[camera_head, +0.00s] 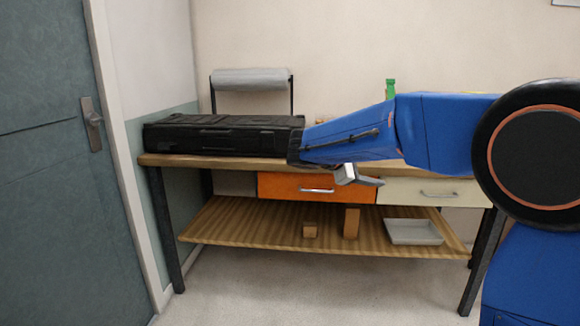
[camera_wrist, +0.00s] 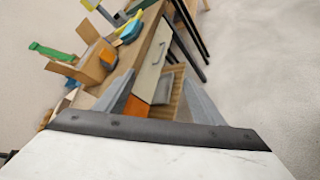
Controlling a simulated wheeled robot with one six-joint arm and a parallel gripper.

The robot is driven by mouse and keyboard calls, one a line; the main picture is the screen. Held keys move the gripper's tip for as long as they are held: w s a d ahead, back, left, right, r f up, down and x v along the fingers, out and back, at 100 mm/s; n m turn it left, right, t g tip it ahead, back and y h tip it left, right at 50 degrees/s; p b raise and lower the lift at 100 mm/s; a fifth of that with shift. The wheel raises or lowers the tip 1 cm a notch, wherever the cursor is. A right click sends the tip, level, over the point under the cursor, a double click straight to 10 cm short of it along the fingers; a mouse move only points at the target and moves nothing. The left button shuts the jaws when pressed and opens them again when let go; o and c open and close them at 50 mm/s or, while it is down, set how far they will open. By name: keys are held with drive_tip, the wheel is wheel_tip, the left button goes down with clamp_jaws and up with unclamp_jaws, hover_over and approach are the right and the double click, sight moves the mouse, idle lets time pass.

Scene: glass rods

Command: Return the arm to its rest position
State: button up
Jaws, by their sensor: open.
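My gripper (camera_head: 367,176) is at the end of my blue arm, in front of the workbench's front edge in the head view. Its grey fingers point down and to the right, near the orange drawer. In the wrist view my gripper (camera_wrist: 160,92) shows two grey fingers spread apart, with nothing held between them. My blue arm (camera_head: 440,130) reaches across the right half of the head view and hides part of the bench top.
The workbench (camera_head: 222,161) holds a black case (camera_head: 225,135) at left. Below are an orange drawer (camera_head: 290,184), a cream drawer (camera_head: 400,189) and a shelf with a grey tray (camera_head: 412,232). An open cardboard box (camera_wrist: 92,68) shows in the wrist view. A door (camera_head: 45,180) stands left.

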drive_tip(key=s+d+f+m+g+y, duration=0.1)
drive_tip(key=s+d+f+m+y, duration=0.15)
drive_tip(key=s, duration=0.55)
drive_tip(key=s+d+f+m+g+y, duration=0.1)
drive_tip(key=s+d+f+m, duration=0.2)
drive_tip(key=s, duration=0.4)
drive_tip(key=s+d+f+m+g+y, duration=0.15)
drive_tip(key=s+d, duration=0.25)
drive_tip(key=s, duration=0.4)
drive_tip(key=s+a+f+m+t+y, duration=0.1)
drive_tip(key=s+a+f+m+y, duration=0.1)
drive_tip(key=s+f, duration=0.3)
drive_tip(key=s+a+f+m+t+y, duration=0.1)
drive_tip(key=s+a+f+m+y, duration=0.2)
drive_tip(key=s, duration=1)
wheel_tip(320, 180, down, 3)
drive_tip(key=shift+s+r+m+y, duration=0.1)
drive_tip(key=shift+s+m+y, duration=0.05)
drive_tip(key=shift+m+y, duration=0.95)
